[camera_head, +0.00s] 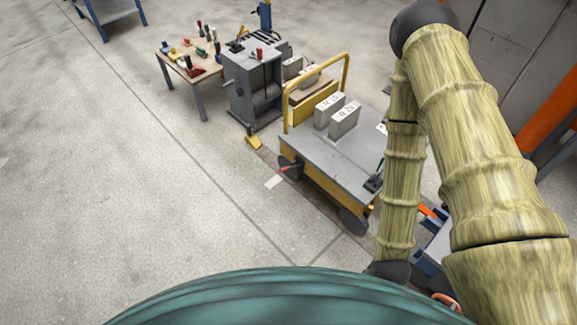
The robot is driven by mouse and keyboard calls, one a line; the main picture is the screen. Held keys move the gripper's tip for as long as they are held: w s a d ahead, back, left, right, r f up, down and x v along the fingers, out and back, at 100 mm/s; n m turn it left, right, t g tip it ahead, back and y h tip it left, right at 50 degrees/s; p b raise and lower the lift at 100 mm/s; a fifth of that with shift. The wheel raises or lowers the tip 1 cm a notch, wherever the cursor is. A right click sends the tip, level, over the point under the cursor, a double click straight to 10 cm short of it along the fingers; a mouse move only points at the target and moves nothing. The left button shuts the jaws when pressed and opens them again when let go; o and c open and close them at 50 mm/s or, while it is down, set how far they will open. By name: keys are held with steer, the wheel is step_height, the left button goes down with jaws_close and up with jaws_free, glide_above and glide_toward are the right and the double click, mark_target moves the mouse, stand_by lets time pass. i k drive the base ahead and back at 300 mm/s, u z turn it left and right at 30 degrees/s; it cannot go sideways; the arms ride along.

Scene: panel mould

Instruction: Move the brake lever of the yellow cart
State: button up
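The yellow cart (312,181) stands in the middle of the view, with a grey deck and a yellow tube handle at its far end. A small red-tipped lever (288,168) sticks out low at its left side, by a dark wheel; it looks like the brake lever. Its exact angle is too small to tell. A dark lever-like fitting (374,182) sits on the deck's near right corner. My arm comes down along the cart's right side to a dark joint at the bottom. My gripper is not visible.
Two grey blocks (343,121) with lettering stand on the deck. Behind the cart are a grey machine (254,88) and a small table (207,72) with several tools. A blue-framed item (431,250) is at the lower right. The floor at left is clear.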

mark_target(285, 168)
steer(key=z, duration=0.55)
steer(key=k, duration=0.65)
steer(key=z, duration=0.5)
steer(key=i, duration=0.7)
steer(key=u, duration=1)
steer(key=i, duration=0.8)
steer(key=u, duration=0.8)
